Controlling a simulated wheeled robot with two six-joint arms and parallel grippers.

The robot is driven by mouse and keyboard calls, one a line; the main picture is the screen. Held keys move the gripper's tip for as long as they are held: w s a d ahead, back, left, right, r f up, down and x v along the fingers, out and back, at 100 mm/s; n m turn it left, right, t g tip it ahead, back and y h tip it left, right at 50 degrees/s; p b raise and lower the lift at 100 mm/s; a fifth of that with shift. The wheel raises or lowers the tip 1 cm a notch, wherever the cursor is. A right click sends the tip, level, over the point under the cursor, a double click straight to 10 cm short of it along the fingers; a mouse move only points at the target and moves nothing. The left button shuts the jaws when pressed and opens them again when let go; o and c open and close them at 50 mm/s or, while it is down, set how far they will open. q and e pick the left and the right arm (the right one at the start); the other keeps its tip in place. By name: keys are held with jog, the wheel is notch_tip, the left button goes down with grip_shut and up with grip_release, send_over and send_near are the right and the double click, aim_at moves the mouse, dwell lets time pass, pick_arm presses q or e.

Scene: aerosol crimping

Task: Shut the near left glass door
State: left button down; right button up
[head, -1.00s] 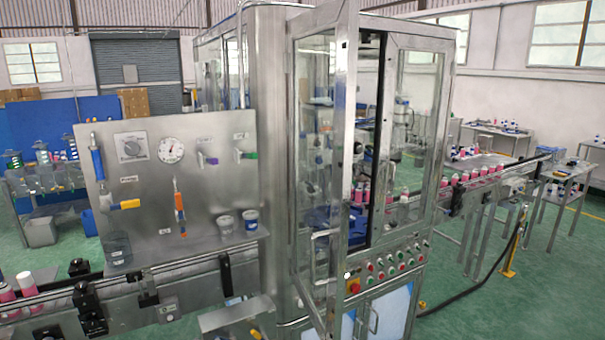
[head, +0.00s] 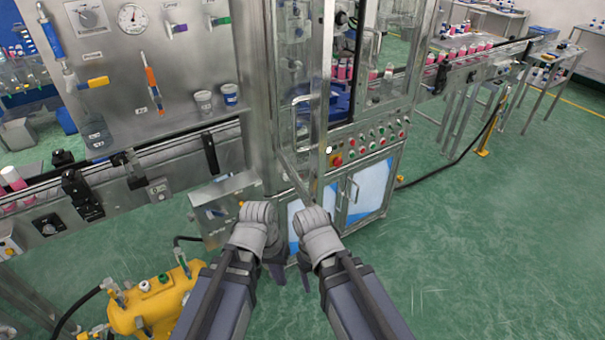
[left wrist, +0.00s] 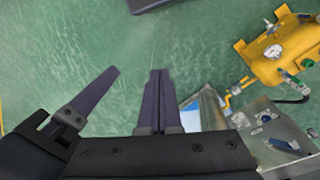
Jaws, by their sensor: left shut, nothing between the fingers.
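The near left glass door (head: 325,90) of the steel machine stands open in the head view. It swings out toward me, its metal free edge in front of the machine opening, with a handle (head: 295,118) on it. My left gripper (head: 278,272) is low in front of the machine, below and apart from the door. In the left wrist view its fingers (left wrist: 158,98) are together with nothing between them. My right gripper (head: 304,280) is just right of the left one; its fingers are mostly hidden by its own wrist. The door is not visible in the left wrist view.
A button panel (head: 370,142) and lower cabinet doors (head: 368,190) are behind the open door. A steel box (head: 222,200) juts out at left. A yellow tank (head: 150,305) stands on the floor at lower left.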

pick_arm(q)
jog(key=w+d+n+h+b, duration=0.2)
jog(key=w+h, duration=0.2)
jog(key=h, duration=0.1)
jog(key=n+t+h+b, duration=0.5)
jog(key=t+h+b, duration=0.15)
jog(key=h, duration=0.35)
send_near(315, 185)
jog(key=shift+t, duration=0.35)
jog(key=x, duration=0.3)
jog(key=p+x, duration=0.1)
jog(key=x, duration=0.2)
jog(key=shift+w+d+f, duration=0.1)
jog(key=shift+d+f, duration=0.1)
jog(key=shift+d, duration=0.2)
pick_arm(e)
notch_tip(315, 185, down, 8)
jog(key=shift+f, duration=0.25)
pick_arm(q)
jog(key=shift+d, duration=0.1)
